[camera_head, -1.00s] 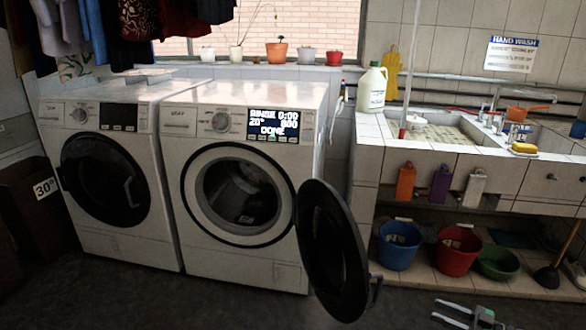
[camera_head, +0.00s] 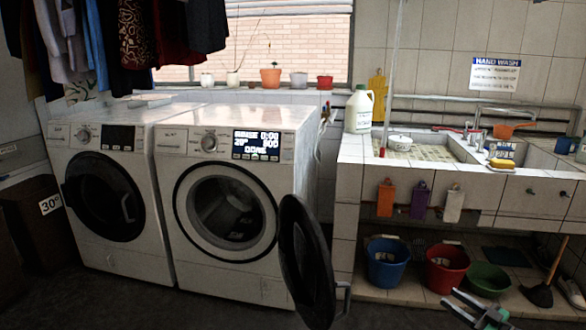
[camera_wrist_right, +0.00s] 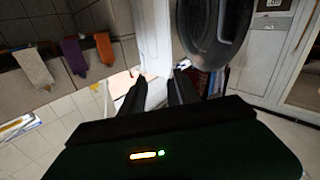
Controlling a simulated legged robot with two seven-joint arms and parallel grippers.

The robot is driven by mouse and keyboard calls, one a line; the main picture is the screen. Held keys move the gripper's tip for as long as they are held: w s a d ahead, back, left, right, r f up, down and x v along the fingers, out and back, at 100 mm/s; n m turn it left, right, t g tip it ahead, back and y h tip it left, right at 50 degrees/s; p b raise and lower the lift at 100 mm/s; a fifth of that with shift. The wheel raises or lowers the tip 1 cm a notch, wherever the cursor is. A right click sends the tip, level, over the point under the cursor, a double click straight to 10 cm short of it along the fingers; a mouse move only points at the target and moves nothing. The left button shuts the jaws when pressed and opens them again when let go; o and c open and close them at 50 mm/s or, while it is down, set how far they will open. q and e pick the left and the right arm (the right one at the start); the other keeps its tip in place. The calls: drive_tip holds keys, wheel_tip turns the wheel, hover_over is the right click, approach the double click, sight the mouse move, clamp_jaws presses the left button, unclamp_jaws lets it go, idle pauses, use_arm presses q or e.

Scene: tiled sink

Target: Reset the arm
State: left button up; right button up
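My right gripper (camera_head: 462,308) shows at the bottom right of the head view, in front of the lower shelf under the sink. In the right wrist view its two dark fingers (camera_wrist_right: 157,92) stand apart with nothing between them, so it is open and empty. My left gripper is in neither view. The same open door shows at the top of the wrist view (camera_wrist_right: 213,30), beyond the fingers.
The left washing machine (camera_head: 70,240) has its door shut. The tiled sink counter (camera_head: 350,152) carries a white jug (camera_head: 359,112). Blue (camera_head: 388,265), red (camera_head: 446,270) and green (camera_head: 489,280) containers sit on the low shelf. Bare floor lies in front of the machines.

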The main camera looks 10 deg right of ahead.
drive_tip(key=w+d+r+m+t+h, duration=0.2)
drive_tip(key=w+r+m+h, duration=0.35)
drive_tip(key=r+h, duration=0.2)
drive_tip(key=a+m+g+h, duration=0.3)
drive_tip(key=a+m+h, duration=0.1)
drive_tip(key=a+h, duration=0.15)
drive_tip(key=s+a+f+g+y, duration=0.1)
drive_tip(key=s+a+f+g, duration=0.25)
drive_tip(key=s+a, duration=0.4)
drive_tip(key=s+a+f+g+y, duration=0.1)
drive_tip(key=s+a+f+g, duration=0.3)
drive_tip(key=a, duration=0.6)
drive_tip(key=s+a+f+n+g+y, duration=0.1)
drive_tip(key=s+a+f+g, duration=0.2)
drive_tip(key=s+a, duration=0.6)
drive_tip(key=s+a+f+n+g+y, duration=0.25)
drive_tip(key=s+a, duration=0.25)
drive_tip(key=s, duration=0.7)
drive_tip(key=w+a+p+v, duration=0.1)
drive_tip(key=w+p+v, duration=0.2)
drive_tip(key=p+v, duration=1.4)
drive_tip(key=w+a+r+p+v, duration=0.1)
drive_tip(key=w+p+v, duration=0.2)
drive_tip(key=p+v, duration=1.4)
drive_tip(key=shift+a+r+m+h+p, duration=0.45)
drive_tip(key=shift+r+p, duration=0.15)
drive_tip(key=shift+p, duration=0.5)
